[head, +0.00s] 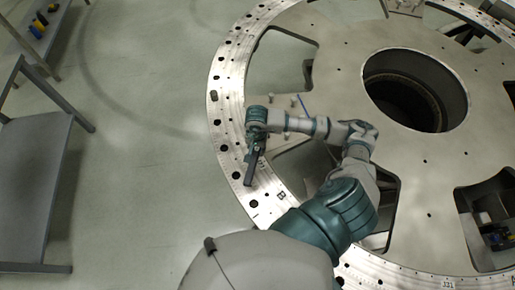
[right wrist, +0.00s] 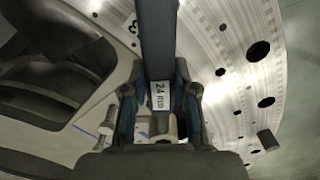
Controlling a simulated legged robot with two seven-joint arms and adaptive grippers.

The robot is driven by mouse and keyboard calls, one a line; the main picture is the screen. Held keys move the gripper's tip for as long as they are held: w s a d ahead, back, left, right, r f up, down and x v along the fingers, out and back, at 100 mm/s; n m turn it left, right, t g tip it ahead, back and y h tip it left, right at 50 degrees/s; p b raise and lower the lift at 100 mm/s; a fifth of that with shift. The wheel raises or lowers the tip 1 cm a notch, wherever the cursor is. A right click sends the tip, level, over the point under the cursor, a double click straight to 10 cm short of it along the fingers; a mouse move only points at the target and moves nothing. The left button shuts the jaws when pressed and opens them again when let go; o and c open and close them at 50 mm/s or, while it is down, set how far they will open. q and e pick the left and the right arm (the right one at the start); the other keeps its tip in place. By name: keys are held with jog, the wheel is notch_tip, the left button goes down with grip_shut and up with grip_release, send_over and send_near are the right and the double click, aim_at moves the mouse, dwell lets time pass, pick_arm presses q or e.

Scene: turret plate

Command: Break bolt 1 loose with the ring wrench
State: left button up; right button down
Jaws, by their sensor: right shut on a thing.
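The ring wrench shows as a long dark bar (head: 250,168) in the head view. It lies over the pale ring of the turret plate (head: 231,62). In the right wrist view its dark handle (right wrist: 157,40) runs up out of the frame, with a "24 mm" label (right wrist: 161,95) near the fingers. My right gripper (head: 257,146) is shut on the wrench, with a finger on each side in the right wrist view (right wrist: 159,98). A dark bolt head (head: 213,95) stands on the ring's outer left part; I cannot read its number. Whether the wrench sits around any bolt is hidden.
Open holes line the ring, and large cutouts and a round central opening (head: 414,88) break the plate. Small pale pegs (head: 292,101) stand beside my right wrist. A grey table (head: 30,170) stands at the left, with clear floor between.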

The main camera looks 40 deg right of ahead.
jog(key=shift+a+r, duration=0.1)
jog(key=shift+a, duration=0.2)
jog(key=shift+d, duration=0.45)
jog(key=shift+b, duration=0.35)
jog(key=shift+a, duration=0.35)
pick_arm(q)
jog(key=shift+a+f, duration=0.4)
jog(key=shift+a, duration=0.1)
jog(key=shift+s+d+f+b, duration=0.1)
jog(key=shift+d+f+b, duration=0.1)
jog(key=shift+f+b, duration=0.15)
pick_arm(e)
jog(key=shift+d+f, duration=0.2)
jog(key=shift+f, duration=0.1)
pick_arm(q)
jog(key=shift+f, duration=0.2)
pick_arm(e)
jog(key=shift+s+a+f, duration=0.1)
jog(key=shift+a+f, duration=0.05)
jog(key=shift+a, duration=0.1)
